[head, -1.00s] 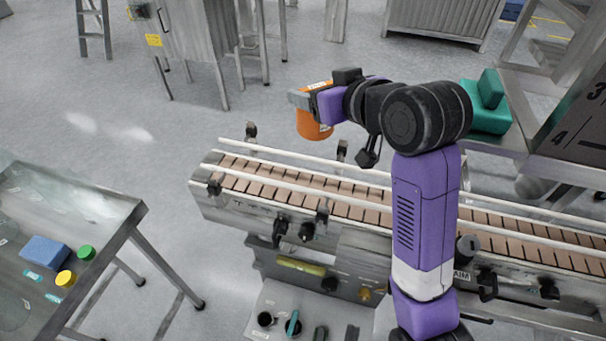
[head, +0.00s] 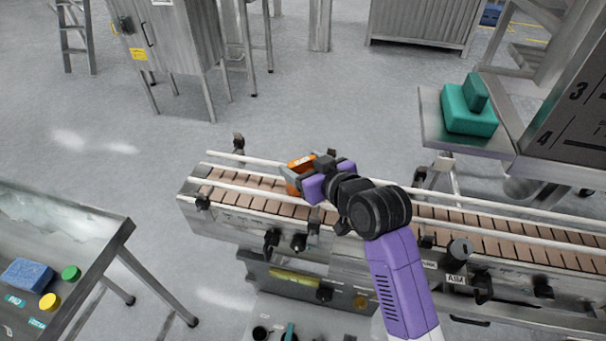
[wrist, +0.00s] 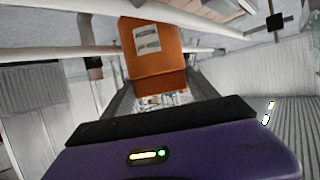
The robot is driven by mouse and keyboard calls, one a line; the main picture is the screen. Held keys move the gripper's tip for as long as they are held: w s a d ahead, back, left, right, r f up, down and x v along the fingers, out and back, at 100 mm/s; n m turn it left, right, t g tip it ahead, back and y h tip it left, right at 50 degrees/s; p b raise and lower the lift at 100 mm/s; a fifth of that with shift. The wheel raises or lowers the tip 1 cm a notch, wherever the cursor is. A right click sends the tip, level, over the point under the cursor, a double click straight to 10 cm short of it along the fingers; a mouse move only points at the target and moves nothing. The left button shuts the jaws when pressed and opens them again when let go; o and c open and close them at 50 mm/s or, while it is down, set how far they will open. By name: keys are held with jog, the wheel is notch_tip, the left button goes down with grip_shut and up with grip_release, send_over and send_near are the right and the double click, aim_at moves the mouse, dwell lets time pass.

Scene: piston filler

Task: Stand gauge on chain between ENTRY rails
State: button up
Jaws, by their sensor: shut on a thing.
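The gauge, an orange block with a pale label (wrist: 152,62), is between the fingers of my gripper (wrist: 155,98) in the wrist view. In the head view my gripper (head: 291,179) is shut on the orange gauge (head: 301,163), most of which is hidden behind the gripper. The gauge is over the left part of the brown slatted chain (head: 262,201), between the two pale rails, near the far rail (head: 390,191). The near rail (head: 250,191) runs along the front side. I cannot tell whether the gauge's base touches the chain.
A steel table (head: 112,240) at lower left holds a blue block (head: 27,274) and green and yellow caps. A teal block (head: 469,107) rests on a shelf at right. Rail posts and knobs line the conveyor. The chain left of the gripper is clear.

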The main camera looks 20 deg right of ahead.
jog(key=shift+f, duration=1.6)
jog(key=o, duration=1.8)
jog(key=shift+c, duration=0.2)
jog(key=shift+s, duration=0.1)
jog(key=v, duration=1.2)
